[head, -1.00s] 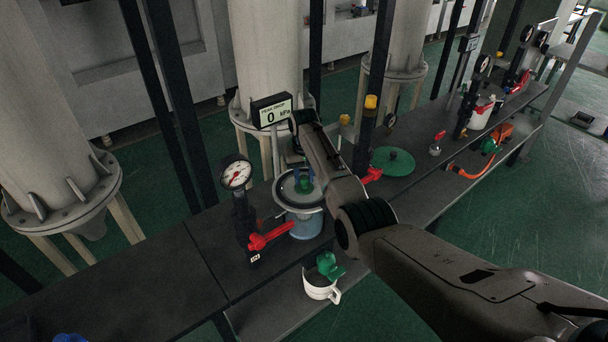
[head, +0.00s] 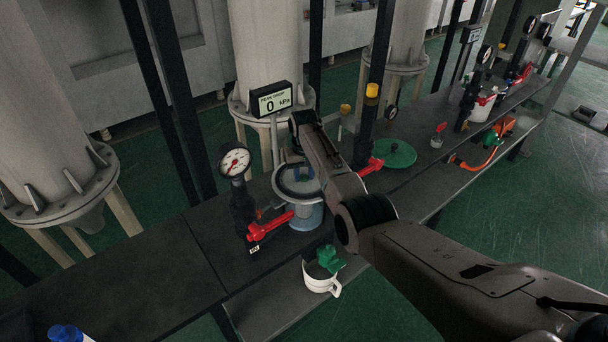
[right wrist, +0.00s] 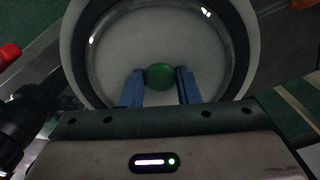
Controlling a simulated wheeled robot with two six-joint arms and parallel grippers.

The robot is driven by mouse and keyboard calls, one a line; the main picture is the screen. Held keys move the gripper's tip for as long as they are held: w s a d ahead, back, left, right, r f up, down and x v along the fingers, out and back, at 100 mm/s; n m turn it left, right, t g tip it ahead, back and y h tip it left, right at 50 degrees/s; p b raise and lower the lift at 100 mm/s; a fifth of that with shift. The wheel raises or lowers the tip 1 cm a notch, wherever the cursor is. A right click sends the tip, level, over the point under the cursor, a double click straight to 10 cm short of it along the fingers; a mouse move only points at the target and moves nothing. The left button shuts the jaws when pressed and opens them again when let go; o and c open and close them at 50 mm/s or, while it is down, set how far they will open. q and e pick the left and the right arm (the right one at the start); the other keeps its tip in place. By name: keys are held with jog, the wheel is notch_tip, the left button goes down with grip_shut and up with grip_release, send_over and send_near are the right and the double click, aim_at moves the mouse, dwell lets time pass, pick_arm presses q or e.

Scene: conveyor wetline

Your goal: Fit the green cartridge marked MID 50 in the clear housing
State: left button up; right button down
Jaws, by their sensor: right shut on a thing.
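The clear housing (head: 288,190) is a round bowl with a pale rim and bluish lower part, standing on the dark bench between two red-handled valves. My right gripper (head: 302,172) points down into its mouth, partly hidden by my arm. In the right wrist view, its blue fingers (right wrist: 158,84) are shut on the green cartridge (right wrist: 160,74), whose round green end shows inside the housing's ring (right wrist: 235,45). The MID 50 marking does not show, and I cannot tell whether the cartridge touches the housing floor. My left gripper is not in view.
A white mug (head: 318,281) with a green piece (head: 326,258) stands on the lower shelf. A gauge (head: 234,161), the PEAK DROP display (head: 271,101) reading 0 kPa and a green disc (head: 394,153) are close by. The left bench (head: 130,275) is mostly clear.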

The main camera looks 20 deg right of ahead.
jog(key=shift+f, duration=0.45)
jog(key=c, duration=1)
grip_release()
jog(key=shift+r, duration=0.1)
notch_tip(320, 180, up, 11)
jog(key=b, duration=0.3)
jog(key=shift+f, duration=0.2)
